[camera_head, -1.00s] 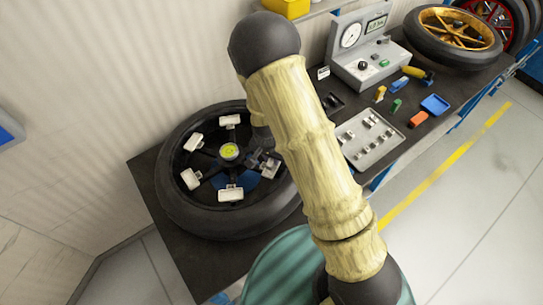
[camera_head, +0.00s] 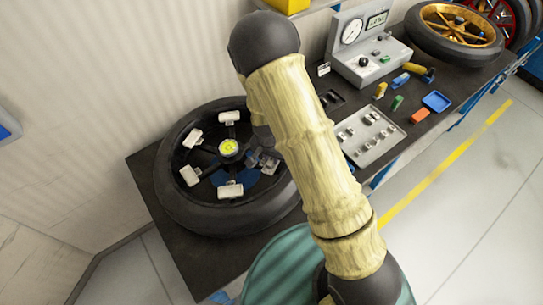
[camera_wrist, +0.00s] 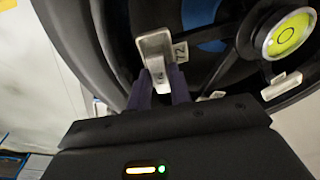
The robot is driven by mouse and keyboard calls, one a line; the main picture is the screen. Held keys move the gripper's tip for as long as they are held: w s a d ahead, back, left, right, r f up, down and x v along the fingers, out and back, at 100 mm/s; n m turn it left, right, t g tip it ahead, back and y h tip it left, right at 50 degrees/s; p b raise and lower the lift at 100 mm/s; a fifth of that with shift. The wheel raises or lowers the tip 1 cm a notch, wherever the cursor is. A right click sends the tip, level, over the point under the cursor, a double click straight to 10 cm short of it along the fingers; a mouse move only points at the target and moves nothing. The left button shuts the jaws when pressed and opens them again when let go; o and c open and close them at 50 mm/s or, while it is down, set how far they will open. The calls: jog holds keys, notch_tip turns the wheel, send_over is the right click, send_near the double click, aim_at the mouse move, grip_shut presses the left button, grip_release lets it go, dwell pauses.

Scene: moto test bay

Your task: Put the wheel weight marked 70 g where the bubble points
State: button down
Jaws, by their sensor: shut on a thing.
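The black wheel (camera_head: 175,205) lies flat on the dark bench. A round yellow-green bubble level sits at its hub (camera_head: 229,149) and also shows in the wrist view (camera_wrist: 288,35); I cannot tell which way its bubble points. Several pale blocks (camera_head: 230,190) are spaced around the inner rim. My gripper (camera_wrist: 163,88) is over the wheel, shut on a small grey wheel weight (camera_wrist: 160,79). Its fingers are right at a pale bracket (camera_wrist: 153,45) with a label like "72" beside it. I cannot tell whether the weight touches it or read its mark. My arm hides part of the wheel.
A grey tray (camera_head: 358,155) with several small weights lies right of my arm. A gauge box (camera_head: 365,60), small coloured pieces, a blue dish (camera_head: 436,101) and a gold-rimmed wheel (camera_head: 425,45) stand farther along the bench. A wall is close behind the wheel.

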jog(key=shift+f, duration=0.25)
jog(key=c, duration=0.9)
grip_release()
jog(key=shift+r, duration=0.1)
jog(key=shift+r+p, duration=2.6)
jog(key=shift+r, duration=0.85)
